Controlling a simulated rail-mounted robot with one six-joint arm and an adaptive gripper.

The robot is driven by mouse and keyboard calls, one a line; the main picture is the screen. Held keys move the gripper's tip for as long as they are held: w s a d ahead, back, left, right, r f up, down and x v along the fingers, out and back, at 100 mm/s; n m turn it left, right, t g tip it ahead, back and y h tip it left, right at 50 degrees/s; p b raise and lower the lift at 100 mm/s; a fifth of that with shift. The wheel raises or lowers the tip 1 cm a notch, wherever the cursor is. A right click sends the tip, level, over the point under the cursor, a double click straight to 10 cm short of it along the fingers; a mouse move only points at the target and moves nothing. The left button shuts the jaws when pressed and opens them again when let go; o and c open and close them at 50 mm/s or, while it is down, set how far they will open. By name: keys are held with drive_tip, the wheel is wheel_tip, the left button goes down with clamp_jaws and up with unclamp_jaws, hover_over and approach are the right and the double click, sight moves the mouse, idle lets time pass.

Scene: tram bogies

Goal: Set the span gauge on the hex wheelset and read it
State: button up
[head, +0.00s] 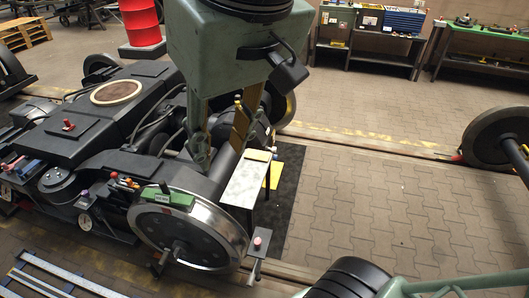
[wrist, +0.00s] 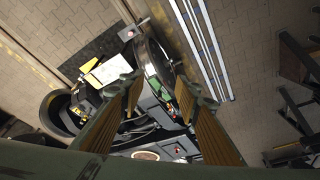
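A steel-rimmed wheel (head: 190,236) stands at the front of the dark bogie (head: 75,135); it also shows in the wrist view (wrist: 153,57). A green block with a small label (head: 168,198) sits at the wheel's top edge. I cannot tell for sure which wheelset is the hex one, or which item is the span gauge. My gripper (head: 222,140) hangs above and behind this wheel. Its two yellow-brown fingers are spread apart in the wrist view (wrist: 158,90), with nothing seen held between them. The gripper body hides part of the bogie and axle.
A pale plate (head: 246,180) stands beside the wheel on a dark mat (head: 287,190). A post with a pink knob (head: 257,241) is close by. Long silver bars (head: 65,279) lie at lower left. Another wheel (head: 495,138) stands right. Paving between (head: 380,215) is clear.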

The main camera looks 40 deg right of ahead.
drive_tip(key=shift+n, duration=0.5)
drive_tip(key=s, duration=0.1)
drive_tip(key=s+f, duration=0.1)
drive_tip(key=s, duration=0.1)
drive_tip(key=s+f, duration=0.1)
drive_tip(key=shift+s+a, duration=0.15)
drive_tip(key=shift+s, duration=0.2)
drive_tip(key=shift+w+r, duration=0.1)
drive_tip(key=shift+r, duration=0.1)
idle(0.3)
